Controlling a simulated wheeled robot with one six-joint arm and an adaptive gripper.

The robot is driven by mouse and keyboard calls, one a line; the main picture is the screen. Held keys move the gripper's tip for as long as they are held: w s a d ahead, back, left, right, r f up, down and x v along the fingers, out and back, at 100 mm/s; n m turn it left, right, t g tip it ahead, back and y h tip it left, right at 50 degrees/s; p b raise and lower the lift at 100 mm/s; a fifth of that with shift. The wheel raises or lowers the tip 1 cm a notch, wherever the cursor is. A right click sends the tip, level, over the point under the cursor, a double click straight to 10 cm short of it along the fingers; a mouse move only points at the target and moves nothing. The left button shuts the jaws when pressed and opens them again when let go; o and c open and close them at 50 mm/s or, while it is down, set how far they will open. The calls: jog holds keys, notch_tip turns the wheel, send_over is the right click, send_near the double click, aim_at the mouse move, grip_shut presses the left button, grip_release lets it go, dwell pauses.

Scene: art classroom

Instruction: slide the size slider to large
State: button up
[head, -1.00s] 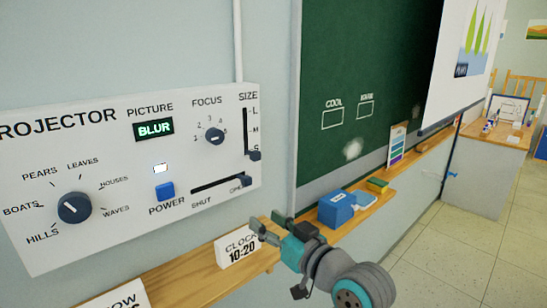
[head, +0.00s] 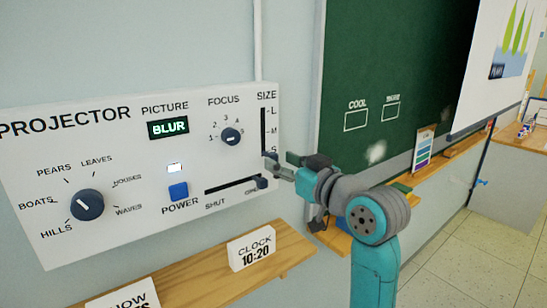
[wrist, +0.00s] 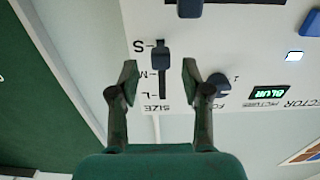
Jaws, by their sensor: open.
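The size slider's dark knob (head: 271,155) sits at the bottom of its vertical slot, by the S mark, on the white projector panel (head: 110,240). The slot runs up past M to L. My gripper (head: 281,165) is open and empty at the panel's right edge, its fingertips close to the knob. The wrist view is upside down. There the knob (wrist: 161,60) appears between the two spread fingertips, near S. I cannot tell whether the fingers are around it in depth or still in front of it.
The open/shut slider's knob (head: 262,183) lies just below the size slider. The focus dial (head: 231,136) is to its left. A wooden ledge (head: 200,269) with a clock card (head: 251,249) runs below the panel. The green chalkboard (head: 400,60) is to the right.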

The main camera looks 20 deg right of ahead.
aim_at(275, 158)
jog(key=shift+x, duration=2)
jog(key=shift+a, duration=0.1)
grip_shut()
